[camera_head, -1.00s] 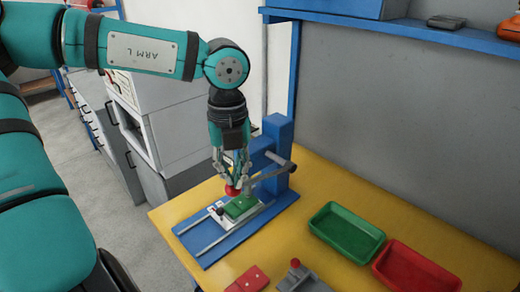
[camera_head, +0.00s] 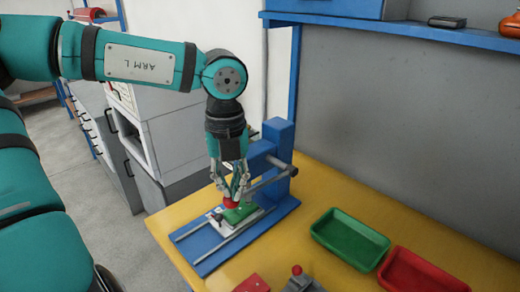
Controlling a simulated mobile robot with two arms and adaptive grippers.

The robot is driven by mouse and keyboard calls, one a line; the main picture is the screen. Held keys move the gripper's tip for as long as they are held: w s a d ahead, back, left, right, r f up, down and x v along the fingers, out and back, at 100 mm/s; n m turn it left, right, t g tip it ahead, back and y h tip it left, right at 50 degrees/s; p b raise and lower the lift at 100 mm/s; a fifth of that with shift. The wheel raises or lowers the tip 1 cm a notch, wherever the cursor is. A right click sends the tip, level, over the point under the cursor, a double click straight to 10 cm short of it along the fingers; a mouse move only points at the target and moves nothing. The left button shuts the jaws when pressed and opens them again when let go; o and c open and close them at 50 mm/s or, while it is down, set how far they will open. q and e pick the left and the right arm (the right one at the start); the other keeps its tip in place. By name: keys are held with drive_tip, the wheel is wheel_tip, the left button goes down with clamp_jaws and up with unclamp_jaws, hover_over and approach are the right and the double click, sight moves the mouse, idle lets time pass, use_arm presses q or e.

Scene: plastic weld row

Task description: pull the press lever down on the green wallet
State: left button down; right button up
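The blue press (camera_head: 279,140) stands at the back left of the yellow table. Its dark lever (camera_head: 268,181) slopes down and left from the pivot to a red knob (camera_head: 231,205). My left gripper (camera_head: 232,197) points down with its fingers around the knob and looks shut on it. The green wallet (camera_head: 246,210) lies on the pale carriage (camera_head: 228,229) over the rails, just below the knob and partly hidden by it. I cannot tell whether anything presses on the wallet. My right gripper is not in view.
A green tray (camera_head: 350,252) and a red tray (camera_head: 411,286) sit to the right on the yellow table (camera_head: 318,190). A red wallet (camera_head: 253,284) and a grey fixture with a red knob (camera_head: 299,283) are at the bottom edge. A blue shelf (camera_head: 400,29) runs above.

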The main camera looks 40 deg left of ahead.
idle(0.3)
use_arm(q)
drive_tip(key=w+r+p, duration=0.2)
drive_tip(key=r+p, duration=0.3)
drive_tip(key=r, duration=0.2)
drive_tip(key=w+r+p, duration=0.3)
drive_tip(key=r+p, duration=0.1)
drive_tip(key=r, duration=0.3)
drive_tip(key=shift+d+r+p, duration=0.2)
drive_tip(key=shift+r+p, duration=0.2)
drive_tip(key=shift+w, duration=0.1)
idle(0.5)
